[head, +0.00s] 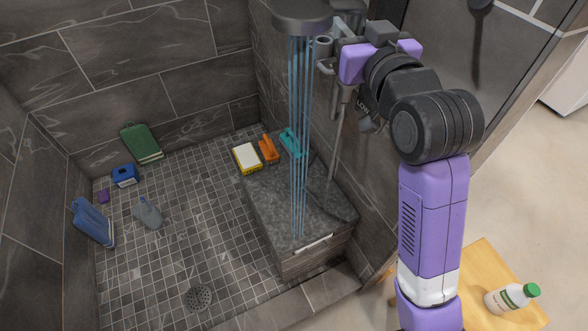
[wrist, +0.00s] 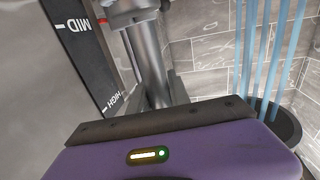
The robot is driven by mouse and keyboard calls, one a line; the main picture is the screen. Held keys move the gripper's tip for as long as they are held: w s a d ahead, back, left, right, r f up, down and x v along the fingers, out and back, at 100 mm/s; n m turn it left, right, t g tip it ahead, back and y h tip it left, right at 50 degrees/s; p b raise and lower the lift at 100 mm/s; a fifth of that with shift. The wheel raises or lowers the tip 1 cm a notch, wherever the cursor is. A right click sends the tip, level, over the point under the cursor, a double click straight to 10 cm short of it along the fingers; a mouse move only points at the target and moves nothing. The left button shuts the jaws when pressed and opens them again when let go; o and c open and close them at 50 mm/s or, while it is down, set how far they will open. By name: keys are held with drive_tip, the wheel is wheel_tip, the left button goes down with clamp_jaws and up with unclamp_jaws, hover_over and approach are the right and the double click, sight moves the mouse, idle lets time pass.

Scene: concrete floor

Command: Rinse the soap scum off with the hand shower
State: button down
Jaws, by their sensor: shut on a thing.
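A dark round shower head (head: 302,15) hangs at the top of the head view. Blue streams of water (head: 298,130) fall from it onto the grey stone bench (head: 265,205). My gripper (head: 337,58), purple, is beside it against the wall fittings, shut on a grey part of the shower fitting. I cannot tell whether that part is the hand shower's handle or its holder. A pale hose (head: 338,140) hangs below and curves onto the bench. The wrist view shows a grey tube (wrist: 152,60) beyond my gripper. A pale strip (head: 313,243) lies on the bench's front edge; I cannot tell whether it is scum.
A yellow-and-white sponge (head: 247,158), an orange brush (head: 268,149) and a teal brush (head: 290,143) lie at the bench's back.

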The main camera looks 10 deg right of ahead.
wheel_tip(320, 180, up, 8)
drive_tip(key=p, duration=0.6)
drive_tip(key=shift+f, duration=0.15)
drive_tip(key=w+a, duration=0.1)
drive_tip(key=w, duration=1.4)
drive_tip(key=shift+w+a+b, duration=0.15)
drive_tip(key=shift+w+b, duration=0.05)
drive_tip(key=shift+b, duration=0.1)
idle(1.2)
idle(0.5)
drive_tip(key=shift+f+b, duration=1.05)
drive_tip(key=shift+f, duration=1.2)
idle(1.1)
